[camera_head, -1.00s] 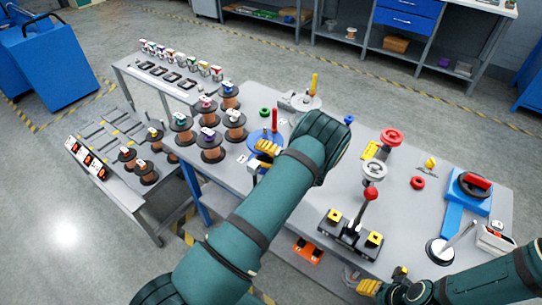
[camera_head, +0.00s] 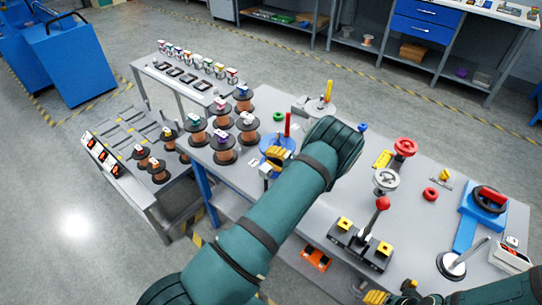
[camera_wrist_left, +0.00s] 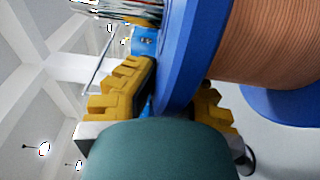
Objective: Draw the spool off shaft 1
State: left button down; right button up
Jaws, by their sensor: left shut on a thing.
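The spool has a blue flange (camera_head: 271,143) and sits around an upright red shaft (camera_head: 288,124) on the main table. In the left wrist view its blue flange (camera_wrist_left: 188,60) and copper-coloured winding (camera_wrist_left: 265,40) are large and close. My left gripper (camera_head: 281,157) is at the near edge of the blue flange, with its yellow fingers shut on the rim. In the wrist view the fingers (camera_wrist_left: 165,98) lie on either side of that rim. Part of the spool is hidden by my gripper. My right gripper (camera_head: 385,298) is at the bottom edge, mostly cut off.
Several copper spools (camera_head: 223,150) stand just left of the blue flange. A grey disc with a yellow-topped post (camera_head: 329,91) is behind it. Right are a red handwheel (camera_head: 404,147), a red-knobbed lever (camera_head: 382,203) and a blue fixture (camera_head: 484,205).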

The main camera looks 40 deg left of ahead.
pick_arm(q)
jog(key=shift+r+p, duration=0.5)
jog(key=shift+r, duration=1.35)
dwell(0.6)
jog(key=shift+f+b, duration=0.15)
jog(key=shift+b, duration=0.45)
dwell(0.4)
jog(key=shift+r, duration=0.2)
jog(key=shift+r+p, duration=0.55)
jog(key=shift+r, duration=1.05)
jog(key=shift+r+n+b, duration=0.15)
jog(key=shift+n+b, duration=0.15)
dwell(0.6)
jog(key=shift+r+p, duration=0.5)
jog(key=shift+r, duration=1.05)
jog(key=shift+b, duration=0.4)
